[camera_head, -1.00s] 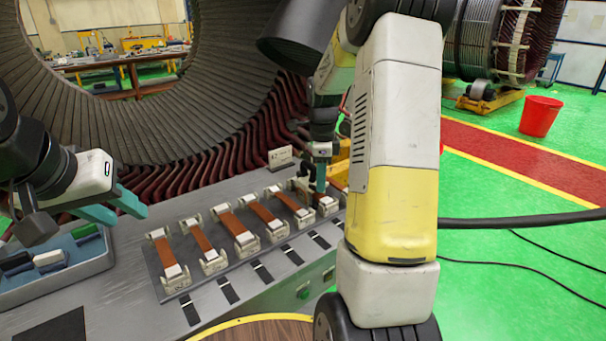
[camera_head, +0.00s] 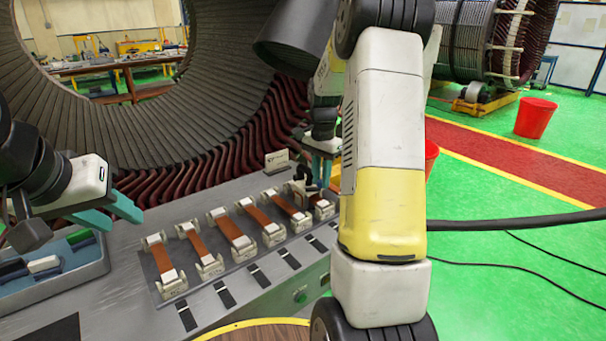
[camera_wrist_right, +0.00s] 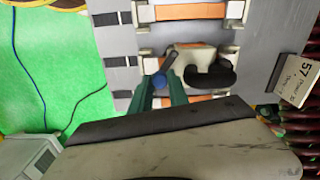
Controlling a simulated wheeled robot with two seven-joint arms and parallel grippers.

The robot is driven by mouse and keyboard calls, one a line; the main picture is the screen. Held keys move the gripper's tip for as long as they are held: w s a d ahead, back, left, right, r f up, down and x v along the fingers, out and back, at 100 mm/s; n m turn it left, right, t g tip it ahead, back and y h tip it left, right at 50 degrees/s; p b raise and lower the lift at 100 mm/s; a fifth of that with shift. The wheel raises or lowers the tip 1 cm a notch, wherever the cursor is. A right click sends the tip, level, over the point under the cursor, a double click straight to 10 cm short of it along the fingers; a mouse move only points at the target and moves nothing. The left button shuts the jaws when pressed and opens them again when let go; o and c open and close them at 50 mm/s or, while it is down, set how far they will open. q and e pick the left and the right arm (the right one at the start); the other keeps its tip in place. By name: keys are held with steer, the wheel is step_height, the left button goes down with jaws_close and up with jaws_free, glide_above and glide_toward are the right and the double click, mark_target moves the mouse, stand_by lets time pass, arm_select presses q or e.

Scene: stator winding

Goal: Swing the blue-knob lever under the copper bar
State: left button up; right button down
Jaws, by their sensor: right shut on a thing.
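The blue-knob lever (camera_wrist_right: 160,80) shows in the right wrist view, with its blue end between the fingertips of my right gripper (camera_wrist_right: 164,88). The gripper is shut on it. The lever slants up toward a pale clamp block (camera_wrist_right: 196,57) with a black hook-shaped part (camera_wrist_right: 212,75). A copper bar (camera_wrist_right: 190,98) passes behind the fingers, and another copper bar (camera_wrist_right: 188,12) lies above. In the head view my right gripper (camera_head: 321,172) is at the far end of the bar row, and the lever there is too small to tell. My left gripper (camera_head: 112,213) is open and empty.
Several copper bars (camera_head: 233,232) sit in pale clamps on the grey bench. A blue tray (camera_head: 85,272) with small blocks stands at left. A number sign (camera_head: 277,160) stands behind the row, before the large stator ring (camera_head: 225,100). My right arm hides the bench's right end.

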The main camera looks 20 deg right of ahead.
steer(key=shift+w+d+n, duration=0.1)
steer(key=shift+w+n, duration=0.3)
steer(key=shift+n, duration=0.6)
steer(key=c, duration=1.3)
jaws_free()
steer(key=shift+o, duration=0.2)
